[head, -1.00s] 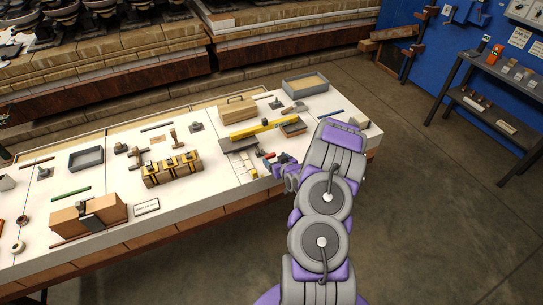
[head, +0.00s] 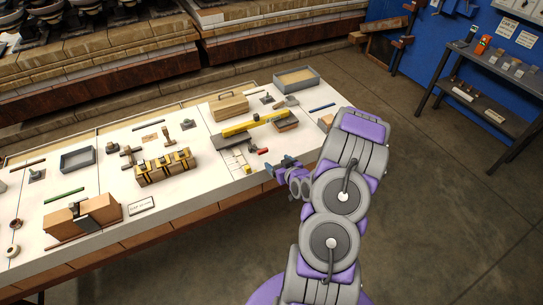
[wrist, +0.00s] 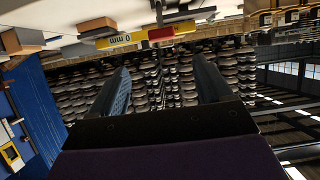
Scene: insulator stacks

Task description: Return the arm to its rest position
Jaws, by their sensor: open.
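My purple and grey arm stands folded at the right of the head view, by the table's front edge. My gripper (head: 283,164) is at the near edge of the white table (head: 110,214), pointing left. In the wrist view my gripper (wrist: 160,85) shows two dark fingers spread apart with nothing between them. The wrist view is tilted, with the tabletop along its upper edge and insulator stacks (wrist: 150,75) seen beyond the fingers.
A dark shelf (head: 480,92) stands at the right by a blue wall. The floor (head: 430,200) right of my arm is clear.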

